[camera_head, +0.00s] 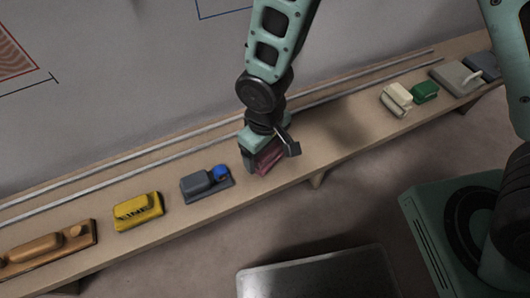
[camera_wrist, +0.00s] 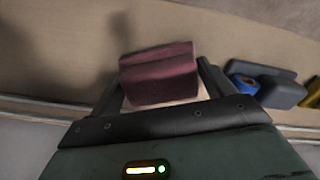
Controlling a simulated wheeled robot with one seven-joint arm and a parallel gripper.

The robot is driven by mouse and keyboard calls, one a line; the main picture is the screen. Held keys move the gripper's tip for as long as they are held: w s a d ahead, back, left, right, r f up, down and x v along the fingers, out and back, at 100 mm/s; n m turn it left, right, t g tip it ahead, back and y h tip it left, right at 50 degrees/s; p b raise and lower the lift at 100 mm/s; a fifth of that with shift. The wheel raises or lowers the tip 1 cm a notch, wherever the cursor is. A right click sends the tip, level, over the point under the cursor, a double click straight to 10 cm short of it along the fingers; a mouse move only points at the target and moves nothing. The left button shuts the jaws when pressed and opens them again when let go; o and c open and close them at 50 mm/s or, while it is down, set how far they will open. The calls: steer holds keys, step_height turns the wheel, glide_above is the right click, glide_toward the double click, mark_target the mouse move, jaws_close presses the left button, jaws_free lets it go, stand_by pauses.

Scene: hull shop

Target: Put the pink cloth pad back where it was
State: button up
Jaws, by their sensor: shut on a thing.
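The pink cloth pad (camera_wrist: 160,75) is a dark pink, stepped block in the wrist view. It sits between the two fingers of my gripper (camera_wrist: 158,88), which is shut on it. In the head view the pad (camera_head: 268,159) shows partly behind my gripper (camera_head: 271,156), over the wooden shelf (camera_head: 330,150). I cannot tell whether the pad touches the shelf or is held just above it.
Left of my gripper on the shelf are a grey block with a blue knob (camera_head: 207,183), a yellow block (camera_head: 138,211) and an orange-brown plane-like tool (camera_head: 48,249). To the right are a cream block (camera_head: 397,98), a green block (camera_head: 425,92) and grey blocks (camera_head: 456,77). Shelf between my gripper and the cream block is clear.

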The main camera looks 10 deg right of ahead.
steer(key=shift+f, duration=0.5)
steer(key=shift+f, duration=0.15)
steer(key=o, duration=0.9)
steer(key=shift+c, duration=0.2)
